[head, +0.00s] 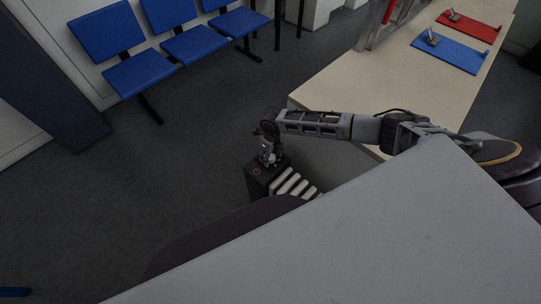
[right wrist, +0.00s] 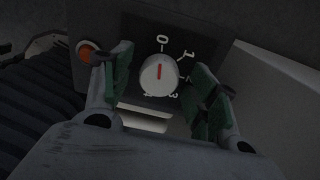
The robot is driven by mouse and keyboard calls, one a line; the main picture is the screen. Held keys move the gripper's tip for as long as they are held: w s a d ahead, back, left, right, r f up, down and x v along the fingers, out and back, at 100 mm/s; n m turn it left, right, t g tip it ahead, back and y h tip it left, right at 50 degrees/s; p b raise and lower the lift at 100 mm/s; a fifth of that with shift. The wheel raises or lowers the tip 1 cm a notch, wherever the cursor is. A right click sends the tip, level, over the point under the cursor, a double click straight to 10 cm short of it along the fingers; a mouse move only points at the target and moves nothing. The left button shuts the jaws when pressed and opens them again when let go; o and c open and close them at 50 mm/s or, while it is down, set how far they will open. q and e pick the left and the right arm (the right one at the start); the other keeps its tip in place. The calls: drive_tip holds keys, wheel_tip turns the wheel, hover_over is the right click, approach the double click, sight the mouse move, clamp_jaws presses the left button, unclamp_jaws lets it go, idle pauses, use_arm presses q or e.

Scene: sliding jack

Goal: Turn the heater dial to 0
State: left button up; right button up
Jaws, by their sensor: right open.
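The heater (head: 258,182) is a dark box with white fins on the floor beside the long table. Its white round dial (right wrist: 158,75) shows in the right wrist view, on a black panel with white numbers. The dial's red line stands nearly upright in that picture, with its upper end toward the 0 mark. Which end is the pointer cannot be told. My right gripper (head: 267,160) is over the heater's top. In the right wrist view my right gripper (right wrist: 164,85) is open, its green pads on either side of the dial, apparently with gaps. My left gripper is out of view.
An orange-red round light or button (right wrist: 87,52) sits left of the dial, beside the left finger. The long beige table (head: 345,85) carries a blue board (head: 452,53) and a red board (head: 470,25). Blue chairs (head: 140,72) line the wall. The floor left of the heater is clear.

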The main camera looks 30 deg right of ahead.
sight(272, 156)
wheel_tip(272, 156, up, 12)
drive_tip(key=shift+d, duration=0.3)
idle(0.6)
drive_tip(key=shift+f, duration=0.1)
idle(0.6)
